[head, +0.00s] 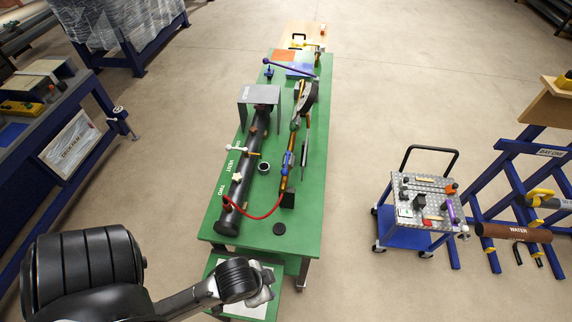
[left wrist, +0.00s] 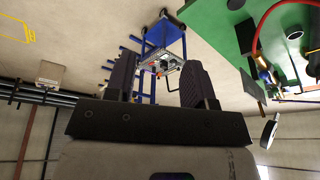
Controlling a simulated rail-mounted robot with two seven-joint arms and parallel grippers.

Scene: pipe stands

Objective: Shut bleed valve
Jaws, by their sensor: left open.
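A dark pipe (head: 246,165) lies along the green bench (head: 312,190) with small valve fittings on it. These include a white lever (head: 235,149) by the "VENT" lettering, a pale knob (head: 237,177) and an orange handle (head: 253,154). I cannot tell which is the bleed valve, or its position. My left gripper (head: 266,290) is at the bench's near end, apart from the pipe. In the left wrist view its two dark fingers (left wrist: 158,72) are spread with nothing between them. My right gripper is not in view.
A red hose (head: 265,216) curves from the pipe's near end towards a blue-and-orange assembly (head: 287,165). A grey cover (head: 259,94) stands over the pipe's far part. A loaded cart (head: 412,240) is at right, with clear floor between. A blue workbench (head: 50,165) stands at left.

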